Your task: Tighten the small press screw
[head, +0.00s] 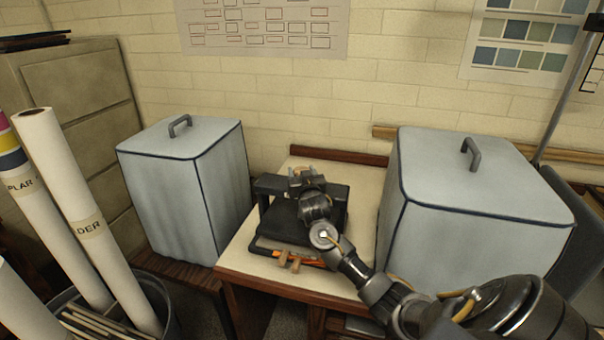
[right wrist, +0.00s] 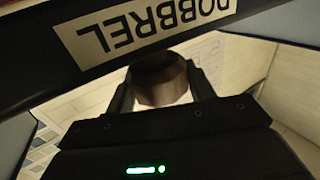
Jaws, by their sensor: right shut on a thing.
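The small press (head: 272,186) is a black frame with a crossbar and posts over a dark bed. It stands on the pale-topped table between two covered boxes. My right arm reaches over it, and my right gripper (head: 307,178) is at the crossbar. In the right wrist view, a brown, rounded knob (right wrist: 158,80), which looks like the top of the press screw, sits between the fingers. My right gripper (right wrist: 160,95) is shut on it. The black crossbar with an upside-down lettered label (right wrist: 140,22) runs close by. The screw's thread is hidden. My left gripper is not in view.
Grey covered boxes with handles stand left (head: 190,190) and right (head: 470,215) of the press. An orange and wooden tool (head: 298,259) lies at the press's front. Paper rolls (head: 85,215) stand at far left. Bare tabletop (head: 362,190) shows right of the press.

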